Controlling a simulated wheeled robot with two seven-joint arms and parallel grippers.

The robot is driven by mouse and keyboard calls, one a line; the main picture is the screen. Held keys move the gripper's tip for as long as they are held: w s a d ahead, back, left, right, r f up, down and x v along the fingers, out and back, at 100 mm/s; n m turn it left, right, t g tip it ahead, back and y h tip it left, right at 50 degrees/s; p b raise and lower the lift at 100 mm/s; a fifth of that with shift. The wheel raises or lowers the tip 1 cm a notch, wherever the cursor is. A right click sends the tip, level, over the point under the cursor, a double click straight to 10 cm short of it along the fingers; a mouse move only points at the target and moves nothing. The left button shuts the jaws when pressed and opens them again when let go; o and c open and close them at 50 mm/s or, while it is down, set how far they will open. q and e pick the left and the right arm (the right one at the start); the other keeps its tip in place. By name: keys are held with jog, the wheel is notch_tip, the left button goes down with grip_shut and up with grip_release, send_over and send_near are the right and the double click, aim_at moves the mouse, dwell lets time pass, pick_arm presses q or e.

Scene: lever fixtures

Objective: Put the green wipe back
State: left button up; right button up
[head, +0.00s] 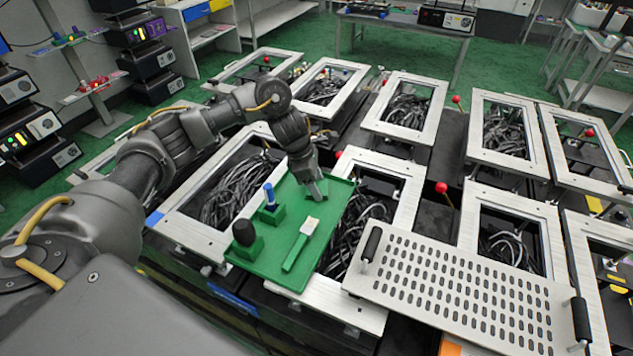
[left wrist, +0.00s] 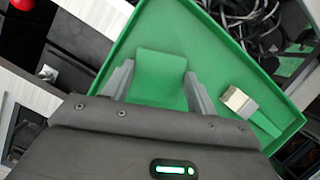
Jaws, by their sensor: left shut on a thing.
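The green wipe (left wrist: 160,72) is a flat, light green piece between the fingers of my left gripper (head: 318,190) in the left wrist view. The gripper is shut on it. In the head view the gripper points down over the far right part of the green tray (head: 272,272), and the wipe is hard to make out there. I cannot tell whether the wipe touches the tray floor. My right gripper is not in view.
The tray also holds a green-handled brush (head: 297,250), a blue-handled tool (head: 269,194) and a black-knobbed tool (head: 244,232) in green holders. A perforated metal plate (head: 460,290) lies to the right. Framed openings with cables and red-knobbed levers (head: 441,188) surround the tray.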

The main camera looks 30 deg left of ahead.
pick_arm(q)
jog(key=shift+s, duration=0.1)
jog(key=shift+f+b, duration=0.3)
jog(key=o, duration=1.3)
jog(key=shift+r, duration=0.1)
jog(key=shift+a+r, duration=0.1)
jog(key=shift+r, duration=0.4)
jog(key=v, duration=1.1)
jog(key=shift+s+r+b, duration=0.1)
jog(key=shift+r+b, duration=0.05)
jog(key=shift+b, duration=0.15)
